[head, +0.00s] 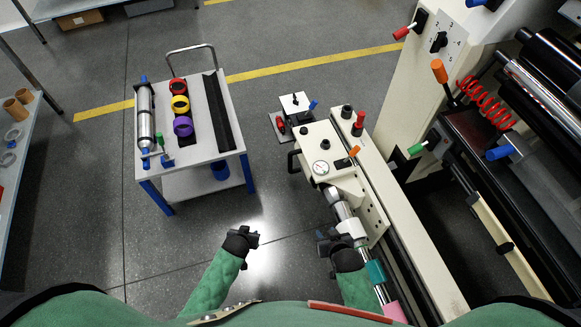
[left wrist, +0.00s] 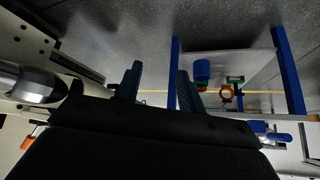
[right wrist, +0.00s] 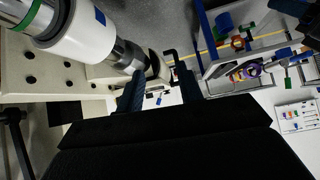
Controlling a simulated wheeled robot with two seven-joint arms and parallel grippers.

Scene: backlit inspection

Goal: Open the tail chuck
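The cream tail unit (head: 325,150), with a round gauge and an orange-tipped lever (head: 354,151), stands right of centre in the head view. A bare metal chuck part (head: 341,209) comes out of its near end and meets a white collar (head: 351,230). The metal part (right wrist: 127,57) and white collar (right wrist: 82,35) also show at upper left in the right wrist view. I cannot tell whether the chuck is open. My right gripper (head: 327,238) is open and empty, just left of the collar. My left gripper (head: 247,238) is open and empty over bare floor, farther left.
A white cart (head: 205,140) with coloured rings and a metal roller stands at left. The machine's cream rail (head: 405,225) runs along the right, beside a tall panel with levers (head: 437,40). The floor between cart and machine is clear.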

